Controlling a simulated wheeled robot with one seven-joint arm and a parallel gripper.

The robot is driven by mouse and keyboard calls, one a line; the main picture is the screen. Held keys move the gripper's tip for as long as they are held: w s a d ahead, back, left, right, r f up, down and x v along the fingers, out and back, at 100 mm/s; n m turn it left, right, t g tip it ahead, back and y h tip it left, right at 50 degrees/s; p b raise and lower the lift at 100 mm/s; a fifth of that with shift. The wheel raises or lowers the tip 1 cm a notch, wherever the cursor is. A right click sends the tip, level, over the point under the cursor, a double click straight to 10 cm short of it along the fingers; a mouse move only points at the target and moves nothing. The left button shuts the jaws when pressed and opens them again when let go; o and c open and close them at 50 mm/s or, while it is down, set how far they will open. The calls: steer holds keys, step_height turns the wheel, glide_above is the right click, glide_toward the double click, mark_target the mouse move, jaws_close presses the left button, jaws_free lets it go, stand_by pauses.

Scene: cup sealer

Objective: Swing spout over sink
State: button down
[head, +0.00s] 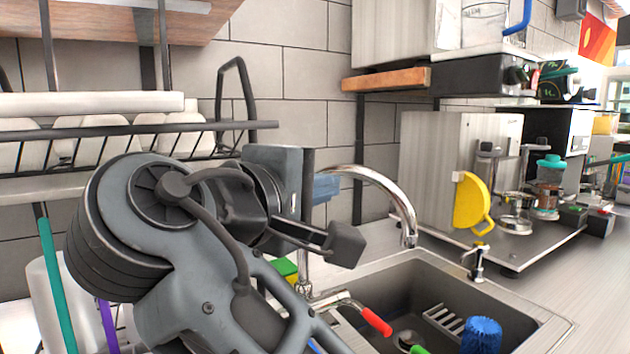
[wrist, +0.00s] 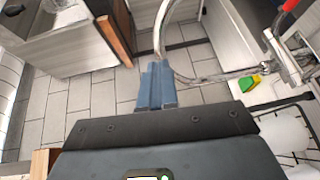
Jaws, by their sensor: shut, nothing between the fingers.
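The chrome spout (head: 385,184) arches to the right from beside my gripper in the head view. Its downturned tip shows just above the back rim of the sink (head: 425,262); I cannot tell how far over the basin it hangs. My gripper (head: 326,187) is shut and empty, its blue fingers right beside the spout's near part. In the wrist view my gripper (wrist: 156,68) has its closed fingertips against or very near the curved spout (wrist: 162,32); contact is unclear. The faucet lever has a red end (head: 376,321). My arm hides part of the faucet.
A dish rack (head: 210,127) stands at the left behind my arm. A yellow-green sponge (head: 285,268) lies by the faucet. A blue scrubber (head: 481,334) is in the sink. A soap pump (head: 478,262) and a yellow item (head: 470,203) are beyond the sink.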

mark_target(364, 177)
steer(key=p+x, duration=0.1)
steer(key=x, duration=0.9)
steer(key=shift+r+p, duration=0.1)
steer(key=shift+p, duration=0.3)
steer(key=shift+d, duration=0.1)
